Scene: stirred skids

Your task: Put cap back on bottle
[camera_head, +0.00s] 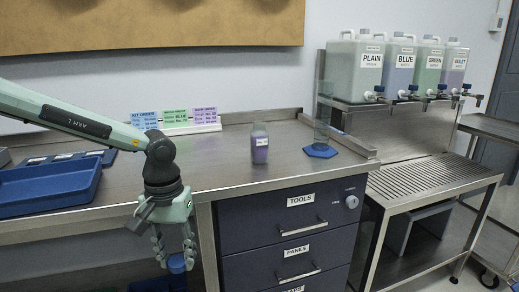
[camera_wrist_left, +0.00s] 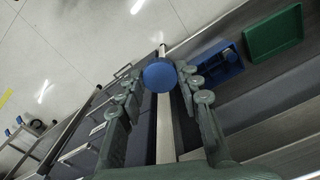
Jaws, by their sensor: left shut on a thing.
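A small clear bottle (camera_head: 260,146) with purple liquid and a white label stands upright on the steel bench; no blue cap shows on its top. My left gripper (camera_head: 175,257) hangs downward in front of the bench edge, left of the drawers and well apart from the bottle. It is shut on a round blue cap (camera_head: 177,264) at its fingertips. The left wrist view shows the cap (camera_wrist_left: 160,75) face-on between the fingers (camera_wrist_left: 158,82). The bottle cannot be made out in that view. My right gripper is out of view.
A blue tray (camera_head: 50,201) lies on the bench at left, with colored cards (camera_head: 175,121) behind. Several jugs (camera_head: 356,65) stand on a rack. The bench around the bottle is clear.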

